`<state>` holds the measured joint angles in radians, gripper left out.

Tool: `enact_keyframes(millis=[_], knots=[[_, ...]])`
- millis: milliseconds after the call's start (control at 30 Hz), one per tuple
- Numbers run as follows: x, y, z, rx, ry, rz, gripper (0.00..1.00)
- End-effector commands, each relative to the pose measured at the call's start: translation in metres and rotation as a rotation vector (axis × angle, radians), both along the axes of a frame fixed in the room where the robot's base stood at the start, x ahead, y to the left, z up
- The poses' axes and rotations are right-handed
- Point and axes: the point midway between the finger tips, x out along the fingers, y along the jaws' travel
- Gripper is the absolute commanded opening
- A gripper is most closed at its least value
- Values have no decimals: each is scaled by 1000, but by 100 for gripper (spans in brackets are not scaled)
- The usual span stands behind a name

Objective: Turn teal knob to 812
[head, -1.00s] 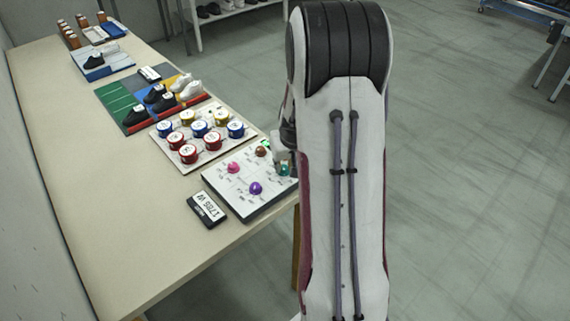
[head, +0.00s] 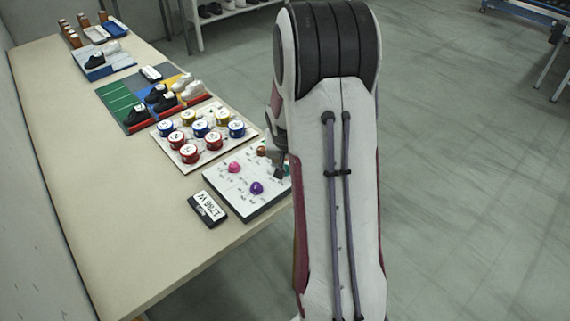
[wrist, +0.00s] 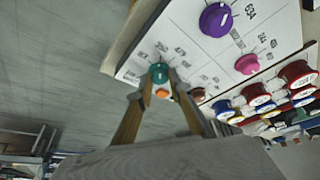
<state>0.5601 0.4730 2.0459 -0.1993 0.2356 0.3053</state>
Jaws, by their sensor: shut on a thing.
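The teal knob (wrist: 159,71) stands on the white dial board (head: 225,186), near the board's edge. Small printed numbers surround it, too small to read surely. My gripper (wrist: 160,80) has one finger on each side of the knob and is closed on it. A small orange patch (wrist: 163,93) shows between the fingers. The knob's pointer direction cannot be told. In the head view my gripper (head: 279,171) is a dark shape at the board's right side, and my arm hides part of the board there.
The board also carries a purple knob (head: 256,187), a pink knob (head: 234,167) and a brown knob (head: 261,151). A black label block (head: 207,209) lies to the left. Behind stand several coloured spools on a board (head: 187,157). The table's front left (head: 120,240) is clear.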

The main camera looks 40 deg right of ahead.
Motion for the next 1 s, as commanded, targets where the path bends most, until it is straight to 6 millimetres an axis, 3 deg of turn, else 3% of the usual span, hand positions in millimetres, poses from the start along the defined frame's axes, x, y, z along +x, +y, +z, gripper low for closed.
enact_keyframes(millis=[1000], knots=[[1, 4, -2, 2, 6, -280, 0]])
